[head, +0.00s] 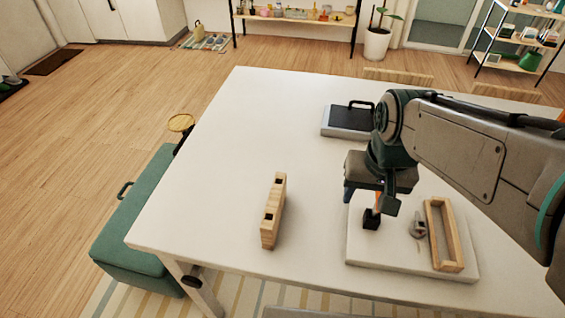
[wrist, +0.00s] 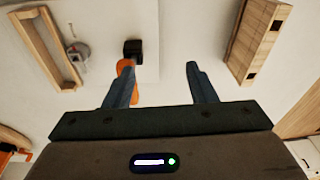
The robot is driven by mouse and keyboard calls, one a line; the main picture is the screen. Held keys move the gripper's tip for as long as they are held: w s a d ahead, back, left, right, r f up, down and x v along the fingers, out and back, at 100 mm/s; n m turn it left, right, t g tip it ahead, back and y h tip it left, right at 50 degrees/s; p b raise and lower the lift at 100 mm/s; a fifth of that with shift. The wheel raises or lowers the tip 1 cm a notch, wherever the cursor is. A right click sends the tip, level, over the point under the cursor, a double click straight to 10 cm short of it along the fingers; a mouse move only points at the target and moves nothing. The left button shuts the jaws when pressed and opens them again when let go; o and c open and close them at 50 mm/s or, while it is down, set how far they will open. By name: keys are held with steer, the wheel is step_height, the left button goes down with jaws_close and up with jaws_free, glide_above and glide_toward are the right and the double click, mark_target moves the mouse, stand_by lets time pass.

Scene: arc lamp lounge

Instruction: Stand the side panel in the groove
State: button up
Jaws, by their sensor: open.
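A light wooden panel (head: 273,212) with two dark square openings stands alone on the white table, left of my gripper (head: 363,196). It also shows at the upper right of the wrist view (wrist: 258,40). A long, shallow wooden frame (head: 443,235) lies on a pale board (head: 365,252) at the right; in the wrist view it is at the upper left (wrist: 45,48). I cannot make out the groove clearly. My gripper (wrist: 162,82) is open and empty above the table, between panel and frame. Its left finger in the wrist view covers part of an orange handle.
A black-headed tool with an orange handle (wrist: 132,50) and a small grey metal tool (head: 417,226) are on the board beside the frame. A dark-topped case (head: 350,119) lies farther back. The table (head: 225,150) is clear around the panel. A green bench (head: 135,240) stands left.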

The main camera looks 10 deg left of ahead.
steer(key=w+a+r+g, duration=0.1)
steer(key=w+a, duration=0.3)
steer(key=a, duration=0.6)
glide_toward(274, 198)
steer(key=shift+m+g, duration=0.3)
steer(key=shift+m, duration=0.1)
steer(key=f, duration=0.8)
steer(key=f+p, duration=0.1)
steer(key=f, duration=0.3)
steer(key=shift+w+a+f, duration=0.15)
steer(key=shift+w+f, duration=0.1)
jaws_close()
steer(key=shift+r, duration=0.1)
